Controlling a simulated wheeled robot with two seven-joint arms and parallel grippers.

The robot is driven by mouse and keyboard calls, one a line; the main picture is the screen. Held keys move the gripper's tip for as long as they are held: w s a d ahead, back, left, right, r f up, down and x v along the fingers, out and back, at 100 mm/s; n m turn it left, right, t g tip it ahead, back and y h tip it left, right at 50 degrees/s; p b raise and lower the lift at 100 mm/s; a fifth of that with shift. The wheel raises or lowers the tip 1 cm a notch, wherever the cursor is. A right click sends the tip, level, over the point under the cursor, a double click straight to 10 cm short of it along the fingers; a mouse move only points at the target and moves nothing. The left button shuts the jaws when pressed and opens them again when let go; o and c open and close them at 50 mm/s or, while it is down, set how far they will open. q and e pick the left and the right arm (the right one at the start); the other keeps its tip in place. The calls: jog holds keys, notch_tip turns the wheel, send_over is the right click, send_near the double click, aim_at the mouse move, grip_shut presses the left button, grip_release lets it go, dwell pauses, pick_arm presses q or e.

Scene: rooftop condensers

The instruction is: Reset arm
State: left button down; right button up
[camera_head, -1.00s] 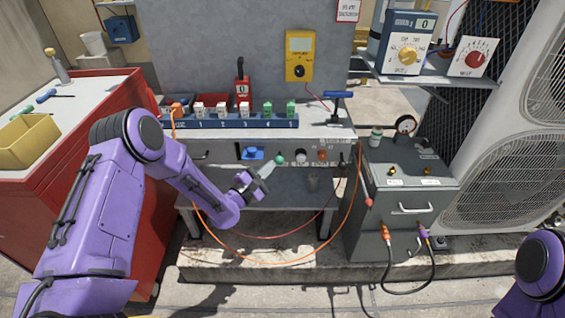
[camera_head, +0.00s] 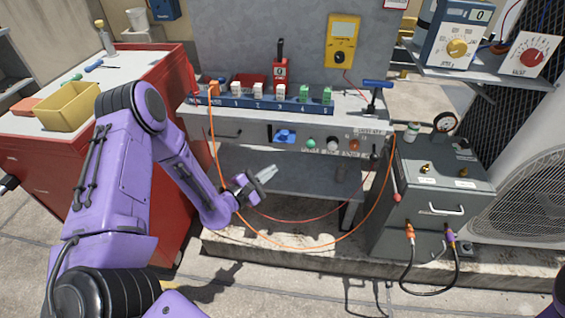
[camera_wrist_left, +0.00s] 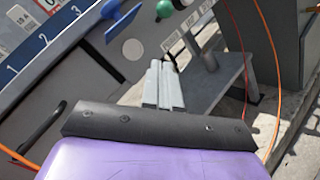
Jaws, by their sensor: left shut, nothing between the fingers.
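My left gripper (camera_head: 266,174) is in front of the grey workbench, below its front panel, with its fingers together and nothing between them. In the left wrist view its two grey fingers (camera_wrist_left: 163,86) lie side by side, pointing toward the bench front. My left arm comes in from the left, bent at the elbow. It appears apart from the bench and the orange cable. My right gripper is not in view; only a sliver of purple and black shows at the lower right edge.
The bench panel has a blue handle (camera_head: 285,136) and a green knob (camera_head: 311,143). An orange cable (camera_head: 330,243) loops below the gripper. A red cabinet (camera_head: 150,120) with a yellow bin (camera_head: 68,108) stands left. A grey machine (camera_head: 436,185) stands right. The paved floor in front is open.

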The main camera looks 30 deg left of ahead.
pick_arm(q)
jog(key=shift+v, duration=1)
jog(key=shift+f, duration=0.1)
